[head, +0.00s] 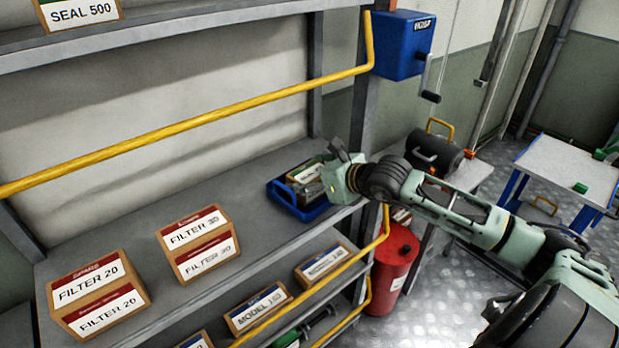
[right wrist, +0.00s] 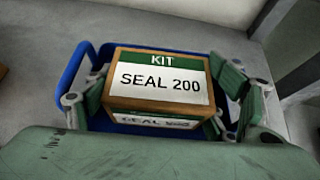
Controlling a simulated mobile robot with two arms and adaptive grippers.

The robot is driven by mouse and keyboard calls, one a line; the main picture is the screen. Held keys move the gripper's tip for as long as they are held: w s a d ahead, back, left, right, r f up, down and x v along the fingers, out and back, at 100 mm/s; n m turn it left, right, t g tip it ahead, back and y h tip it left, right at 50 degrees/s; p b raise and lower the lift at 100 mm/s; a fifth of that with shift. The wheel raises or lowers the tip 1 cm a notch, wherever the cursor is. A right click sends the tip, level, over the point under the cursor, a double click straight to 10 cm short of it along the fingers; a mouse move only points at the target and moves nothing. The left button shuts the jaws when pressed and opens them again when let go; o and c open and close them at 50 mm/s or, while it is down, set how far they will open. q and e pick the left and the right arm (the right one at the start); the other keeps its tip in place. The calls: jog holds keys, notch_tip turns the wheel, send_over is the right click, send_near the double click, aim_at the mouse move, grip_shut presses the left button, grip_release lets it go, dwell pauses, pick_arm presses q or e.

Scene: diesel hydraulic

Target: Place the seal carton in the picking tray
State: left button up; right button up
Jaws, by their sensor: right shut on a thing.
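The seal carton (right wrist: 160,82), a brown box with a green band and a white label reading SEAL 200, is between the fingers of my right gripper (right wrist: 158,98). The gripper is shut on it from both sides. The blue picking tray (right wrist: 73,70) surrounds the carton in the right wrist view; I cannot tell whether the carton touches its floor. In the head view the picking tray (head: 310,212) sits on the middle shelf, with my right gripper (head: 318,180) over it and partly hiding the carton (head: 303,172). My left gripper is not in view.
Filter cartons (head: 200,243) stand left on the same shelf (head: 150,215). A yellow rail (head: 200,120) crosses above. A blue winch box (head: 402,45) is on the post, and a red canister (head: 393,270) stands below right. The shelf between filters and tray is clear.

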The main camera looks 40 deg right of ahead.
jog(key=o, duration=1.2)
jog(key=shift+c, duration=0.2)
jog(key=shift+r+p, duration=0.15)
jog(key=shift+p, duration=0.2)
jog(key=shift+s+d, duration=0.1)
jog(key=shift+s, duration=0.1)
jog(key=v, duration=1.1)
jog(key=shift+s, duration=0.25)
jog(key=shift+r, duration=0.15)
